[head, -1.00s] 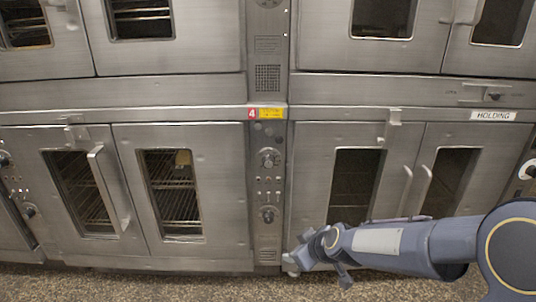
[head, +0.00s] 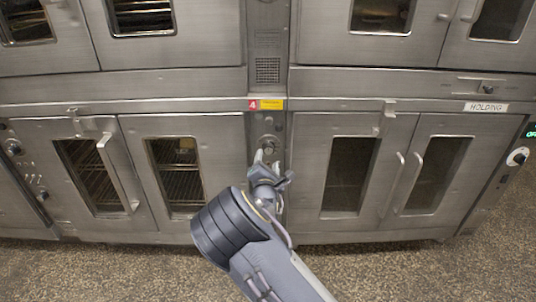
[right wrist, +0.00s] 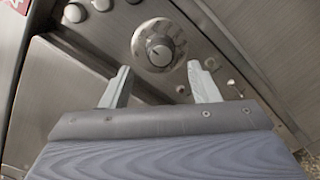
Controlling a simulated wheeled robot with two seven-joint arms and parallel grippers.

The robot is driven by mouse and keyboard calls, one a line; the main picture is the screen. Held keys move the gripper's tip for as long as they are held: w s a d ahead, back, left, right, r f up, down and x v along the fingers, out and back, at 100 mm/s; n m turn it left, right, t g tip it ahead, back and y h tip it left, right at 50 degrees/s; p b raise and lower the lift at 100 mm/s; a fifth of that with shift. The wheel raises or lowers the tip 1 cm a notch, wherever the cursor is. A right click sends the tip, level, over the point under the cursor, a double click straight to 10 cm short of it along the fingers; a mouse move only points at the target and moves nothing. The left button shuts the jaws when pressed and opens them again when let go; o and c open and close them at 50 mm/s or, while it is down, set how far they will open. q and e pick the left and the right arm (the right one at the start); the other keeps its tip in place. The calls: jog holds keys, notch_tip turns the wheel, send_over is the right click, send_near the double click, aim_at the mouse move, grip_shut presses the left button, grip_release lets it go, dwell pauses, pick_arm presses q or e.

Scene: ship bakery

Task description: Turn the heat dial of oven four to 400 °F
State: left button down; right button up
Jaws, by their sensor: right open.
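Oven four has a narrow control panel (head: 267,125) below a red tag marked 4 (head: 253,104). A round dial (head: 267,142) is high on this panel, just beyond my right gripper (head: 265,158). In the right wrist view a dial with a pale knob and a shiny round plate (right wrist: 159,48) lies ahead of the open fingers of my right gripper (right wrist: 160,85). The fingers are apart and empty, and the knob stands beyond their tips, not between them. The numbers on the dial cannot be read. The lower part of the panel is hidden behind my arm. My left gripper is not in view.
Oven doors (head: 185,165) with a handle (head: 117,172) stand left of the panel. Doors with two handles (head: 410,185) stand right, under a HOLDING label (head: 486,107). In the wrist view small switches and knobs (right wrist: 75,13) lie near the dial. The speckled floor is clear.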

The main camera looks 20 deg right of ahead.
aim_at(268, 151)
jog(key=shift+b+x, duration=0.3)
jog(key=shift+x, duration=2.05)
jog(key=shift+c, duration=0.2)
jog(key=c, duration=0.9)
